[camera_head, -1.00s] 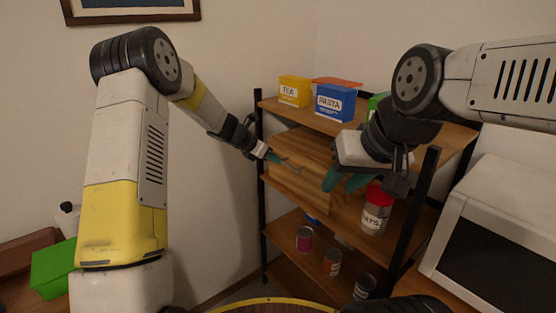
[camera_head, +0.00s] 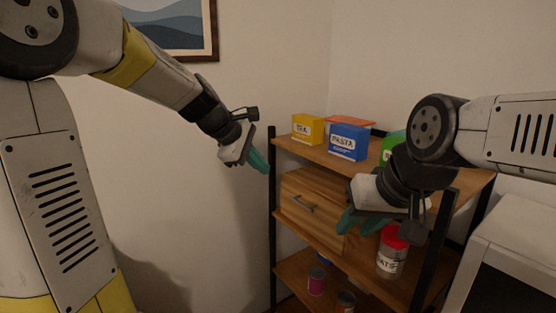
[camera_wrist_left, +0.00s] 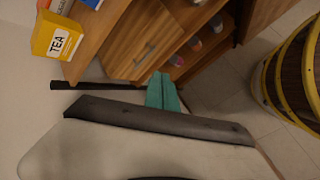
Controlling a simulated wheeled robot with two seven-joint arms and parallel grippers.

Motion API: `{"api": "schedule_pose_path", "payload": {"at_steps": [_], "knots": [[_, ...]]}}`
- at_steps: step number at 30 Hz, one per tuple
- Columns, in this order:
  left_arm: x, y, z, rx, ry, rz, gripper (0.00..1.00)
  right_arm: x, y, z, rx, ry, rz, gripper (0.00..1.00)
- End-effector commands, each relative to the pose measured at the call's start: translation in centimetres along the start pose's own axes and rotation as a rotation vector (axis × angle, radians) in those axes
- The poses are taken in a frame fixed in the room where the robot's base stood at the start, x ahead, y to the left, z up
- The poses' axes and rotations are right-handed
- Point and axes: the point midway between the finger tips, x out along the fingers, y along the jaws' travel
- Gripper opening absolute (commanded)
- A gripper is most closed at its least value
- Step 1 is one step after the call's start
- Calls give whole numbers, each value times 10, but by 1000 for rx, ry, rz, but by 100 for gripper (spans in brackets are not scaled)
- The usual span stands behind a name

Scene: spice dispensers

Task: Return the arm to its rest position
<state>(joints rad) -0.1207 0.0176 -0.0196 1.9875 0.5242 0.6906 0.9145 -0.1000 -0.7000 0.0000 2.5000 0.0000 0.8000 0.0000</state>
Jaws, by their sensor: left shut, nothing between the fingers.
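My left gripper (camera_head: 259,163) is raised in front of the wall, left of the shelf. It is shut and empty, with its teal fingers together; they also show in the left wrist view (camera_wrist_left: 162,92). It is apart from the wooden drawer box (camera_head: 312,207), whose front with a metal handle is closed. My right gripper (camera_head: 360,222) is in front of the shelf's right part, with its teal fingers partly hidden by its own body, so I cannot tell its opening.
The shelf (camera_head: 289,151) carries a yellow TEA box (camera_head: 307,129), a blue PASTA box (camera_head: 348,143) and a red-lidded jar (camera_head: 391,255). A white appliance (camera_head: 510,250) stands at the right. A barrel (camera_wrist_left: 292,75) shows in the left wrist view. Space left of the shelf is free.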

Motion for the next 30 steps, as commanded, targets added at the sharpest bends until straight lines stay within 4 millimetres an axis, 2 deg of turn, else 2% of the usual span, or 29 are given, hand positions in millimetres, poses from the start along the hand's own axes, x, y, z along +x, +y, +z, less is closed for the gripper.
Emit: {"api": "schedule_pose_path", "payload": {"at_steps": [1,6,12,15,20,30], "knots": [[-24,-19,6,129,24,-4,0,0,0,0,0,0,0,32],[-79,-89,16,585,108,-63,0,0,0,0,0,0,0,32],[-118,-167,18,1045,194,-166,0,0,0,0,0,0,0,32],[-128,-194,16,1197,220,-213,0,0,0,0,0,0,0,32],[-133,-214,14,1314,238,-255,0,0,0,0,0,0,0,32],[-134,-215,14,1320,238,-257,0,0,0,0,0,0,0,32]]}}
